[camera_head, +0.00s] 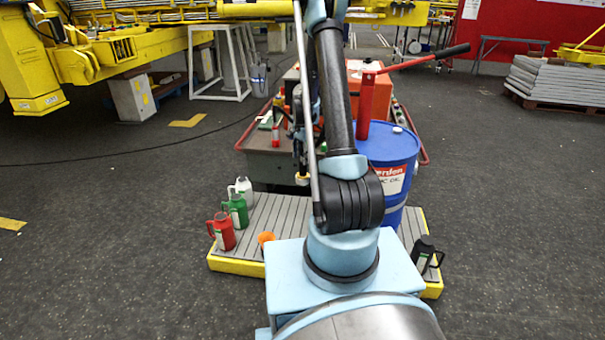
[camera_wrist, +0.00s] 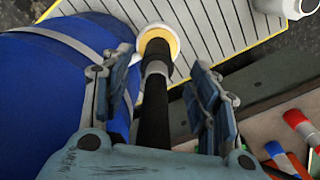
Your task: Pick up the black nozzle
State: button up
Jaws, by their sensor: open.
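In the wrist view a black tube-shaped part, which looks like the black nozzle (camera_wrist: 154,110), lies between the two fingers of my gripper (camera_wrist: 159,72). A round yellow and white piece (camera_wrist: 159,40) shows at its far end. The fingers are spread, with a visible gap on the right side of the nozzle. The left finger is close to it, and I cannot tell whether it touches. In the head view my arm hides most of the gripper and the nozzle.
The blue oil drum (camera_head: 390,165) stands on a yellow-edged slatted platform (camera_head: 260,205); it fills the left of the wrist view (camera_wrist: 50,100). Red (camera_head: 222,232), green (camera_head: 236,210) and black (camera_head: 424,252) cans stand on the platform. A workbench (camera_head: 262,165) with tools is behind.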

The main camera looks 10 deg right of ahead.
aim_at(303, 170)
jog(key=shift+s+d+f, duration=0.1)
jog(key=shift+s+f, duration=0.05)
jog(key=shift+f, duration=2.25)
grip_shut()
